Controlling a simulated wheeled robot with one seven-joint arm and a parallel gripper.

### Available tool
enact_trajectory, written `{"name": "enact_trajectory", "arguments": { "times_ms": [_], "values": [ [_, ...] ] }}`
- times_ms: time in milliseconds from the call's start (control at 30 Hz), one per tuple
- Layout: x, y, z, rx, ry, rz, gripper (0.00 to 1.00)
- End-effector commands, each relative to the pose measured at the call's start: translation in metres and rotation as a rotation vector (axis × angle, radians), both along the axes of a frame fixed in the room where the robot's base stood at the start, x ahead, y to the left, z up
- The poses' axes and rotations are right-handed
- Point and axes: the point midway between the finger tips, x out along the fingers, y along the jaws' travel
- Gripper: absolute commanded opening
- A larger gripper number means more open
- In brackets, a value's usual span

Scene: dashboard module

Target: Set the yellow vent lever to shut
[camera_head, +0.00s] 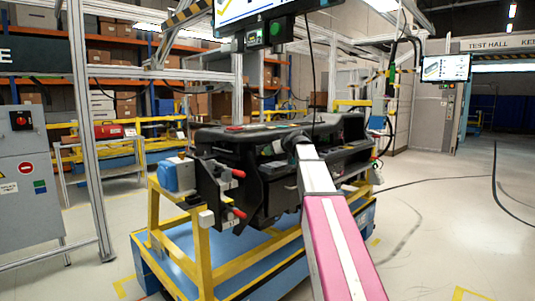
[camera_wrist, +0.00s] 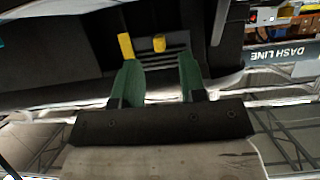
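The dark dashboard module (camera_head: 240,143) sits on a yellow and blue stand in the head view; my arm reaches over it and hides part of it. In the wrist view my gripper (camera_wrist: 159,66) has its two green fingers apart, with nothing held between them. Just beyond the fingertips are dark vent slats (camera_wrist: 172,53). Two small yellow pieces show there: a taller, slightly tilted one (camera_wrist: 126,46) by the left fingertip, and a shorter one (camera_wrist: 158,43) between the fingers' lines. I cannot tell which is the vent lever, or whether a finger touches either. Neither shows in the head view.
Red-tipped clamps (camera_head: 238,173) and a blue box (camera_head: 176,174) are at the module's left end. A monitor (camera_head: 262,12) hangs above. A grey cabinet (camera_head: 27,180) stands at the left. The floor at the right is mostly open, with cables.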

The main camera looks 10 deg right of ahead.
Motion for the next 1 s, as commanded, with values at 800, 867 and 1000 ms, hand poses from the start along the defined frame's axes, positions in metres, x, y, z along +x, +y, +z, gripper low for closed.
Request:
{"name": "enact_trajectory", "arguments": {
  "times_ms": [800, 867, 1000],
  "values": [
    [0.021, 0.015, -0.011, -0.001, 0.001, -0.001, 0.0],
    [0.021, 0.016, -0.011, 0.0, 0.0, -0.001, 0.0],
    [0.013, 0.025, -0.011, -0.001, 0.0, 0.001, 0.0]
  ]
}}
